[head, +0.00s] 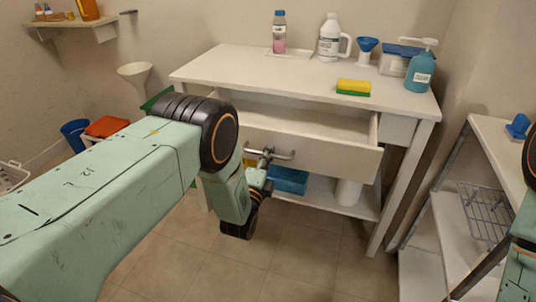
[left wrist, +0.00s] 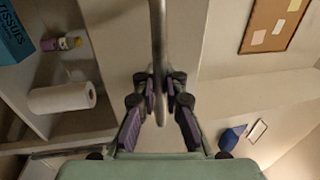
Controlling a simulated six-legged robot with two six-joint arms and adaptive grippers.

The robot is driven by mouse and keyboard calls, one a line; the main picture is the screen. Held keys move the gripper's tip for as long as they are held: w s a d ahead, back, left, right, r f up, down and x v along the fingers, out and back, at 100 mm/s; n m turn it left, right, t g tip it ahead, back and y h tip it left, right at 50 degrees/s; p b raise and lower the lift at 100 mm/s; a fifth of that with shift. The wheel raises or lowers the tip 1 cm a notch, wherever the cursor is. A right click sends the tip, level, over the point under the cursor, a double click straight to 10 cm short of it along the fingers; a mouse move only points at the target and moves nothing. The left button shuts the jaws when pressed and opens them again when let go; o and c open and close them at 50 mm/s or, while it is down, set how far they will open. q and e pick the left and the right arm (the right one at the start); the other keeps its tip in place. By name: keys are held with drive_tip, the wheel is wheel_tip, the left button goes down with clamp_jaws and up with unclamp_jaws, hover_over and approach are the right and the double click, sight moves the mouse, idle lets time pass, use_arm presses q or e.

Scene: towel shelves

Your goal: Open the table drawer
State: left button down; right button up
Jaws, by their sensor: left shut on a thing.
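The white table (head: 300,68) stands ahead of me. Its drawer (head: 330,157) is pulled out, with the inside showing behind the drawer front; I see nothing in the visible part. A grey bar handle (head: 284,156) is on the drawer front. My left gripper (head: 268,157) is shut on this handle, partly hidden behind my own wrist. In the left wrist view the handle (left wrist: 157,35) runs upright between the two purple-padded fingers (left wrist: 159,95). My right gripper is not in view; only part of my right arm shows at the right edge.
A yellow-green sponge (head: 353,87), a blue pump bottle (head: 420,68) and other bottles stand on the tabletop. The lower shelf holds a blue box (head: 289,180) and a white roll (head: 347,191). A white rack (head: 455,225) stands at right. Floor before the table is clear.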

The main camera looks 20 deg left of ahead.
use_arm(q)
drive_tip(key=shift+w, duration=0.1)
drive_tip(key=c, duration=1.7)
unclamp_jaws()
drive_tip(key=shift+w+f, duration=0.1)
drive_tip(key=s, duration=0.4)
drive_tip(key=s+f, duration=0.1)
drive_tip(key=s, duration=0.3)
drive_tip(key=s+f, duration=0.1)
drive_tip(key=s, duration=0.3)
drive_tip(key=shift+a, duration=0.2)
